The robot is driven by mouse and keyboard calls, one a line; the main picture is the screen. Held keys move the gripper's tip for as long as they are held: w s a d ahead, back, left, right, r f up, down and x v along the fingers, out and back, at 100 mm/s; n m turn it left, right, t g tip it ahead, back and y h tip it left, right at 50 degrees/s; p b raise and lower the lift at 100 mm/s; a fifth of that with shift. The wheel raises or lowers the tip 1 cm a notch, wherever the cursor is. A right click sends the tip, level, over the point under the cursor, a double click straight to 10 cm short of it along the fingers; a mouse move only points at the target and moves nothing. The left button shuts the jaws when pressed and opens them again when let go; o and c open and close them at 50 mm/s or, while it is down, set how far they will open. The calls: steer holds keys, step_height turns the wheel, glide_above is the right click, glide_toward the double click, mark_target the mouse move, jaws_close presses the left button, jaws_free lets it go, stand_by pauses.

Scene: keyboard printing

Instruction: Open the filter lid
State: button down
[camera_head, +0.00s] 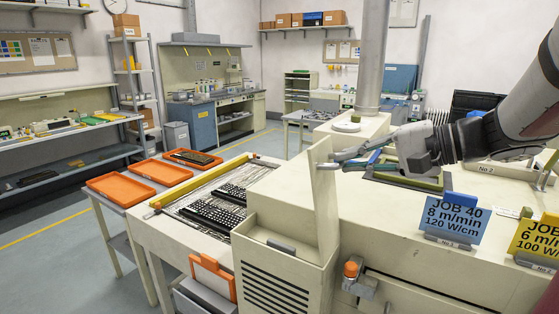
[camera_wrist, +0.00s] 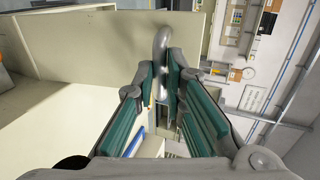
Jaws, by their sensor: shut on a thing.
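The filter lid (camera_head: 324,200) is a beige panel standing about upright at the right edge of the vented filter box (camera_head: 285,275). The box top is uncovered, and its inside shows. My gripper (camera_head: 338,160) is at the upper right side of the lid. In the wrist view, a grey curved handle (camera_wrist: 162,42) sticks out from the beige lid (camera_wrist: 110,38). The teal-padded fingers of my gripper (camera_wrist: 167,80) are closed around this handle. The exact contact is partly hidden between the pads.
The conveyor with black keyboards (camera_head: 212,217) and orange trays (camera_head: 122,188) lie left of the box. A blue JOB 40 sign (camera_head: 452,217) and a yellow sign (camera_head: 537,238) stand on the machine top at right. An orange-capped knob (camera_head: 351,269) sits just right of the box.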

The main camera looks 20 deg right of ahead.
steer(key=shift+s+d+f+b, duration=0.25)
steer(key=shift+s+d, duration=0.25)
steer(key=shift+s, duration=0.2)
steer(key=shift+s+d+f+b, duration=0.1)
steer(key=shift+s+d+f, duration=0.1)
steer(key=shift+s+d, duration=0.35)
steer(key=shift+s+a, duration=0.1)
steer(key=shift+a, duration=0.05)
steer(key=c, duration=1.7)
jaws_free()
steer(key=shift+o, duration=0.2)
steer(key=shift+r, duration=0.1)
steer(key=v, duration=1.2)
